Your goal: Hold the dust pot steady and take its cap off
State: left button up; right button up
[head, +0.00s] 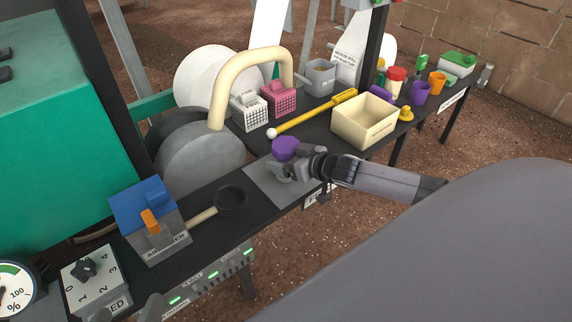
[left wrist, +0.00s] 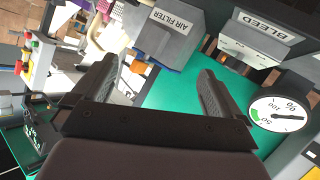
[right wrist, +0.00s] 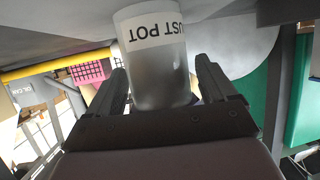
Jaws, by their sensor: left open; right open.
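The dust pot shows in the right wrist view as a translucent grey cylinder (right wrist: 160,75) with a white label, upside down in that picture. In the head view its purple cap (head: 285,148) is on top, and the body is mostly hidden by my right gripper (head: 292,172). In the right wrist view my right gripper (right wrist: 162,85) is open, with one finger on each side of the pot; I cannot tell whether they touch it. My left gripper (left wrist: 158,80) is open and empty, facing the air filter box (left wrist: 165,32) and bleed box (left wrist: 250,50).
A grey mat (head: 262,191) lies under the pot. A black-cupped plunger (head: 232,200) lies to the left, beside the blue-topped air filter box (head: 142,205). A yellow rod (head: 318,112) and a cream bin (head: 365,125) are behind and right. Cups stand at the far end.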

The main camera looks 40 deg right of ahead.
jog(key=c, duration=1.1)
jog(key=shift+r, duration=0.1)
jog(key=shift+r, duration=0.45)
pick_arm(q)
jog(key=s+a+r+m+y+p, duration=0.1)
jog(key=s+a+y+p, duration=0.1)
jog(key=a+p, duration=0.4)
jog(key=shift+a+y+p, duration=0.15)
jog(key=shift+y+p, duration=0.65)
jog(key=shift+p, duration=0.35)
pick_arm(e)
notch_tip(320, 180, up, 19)
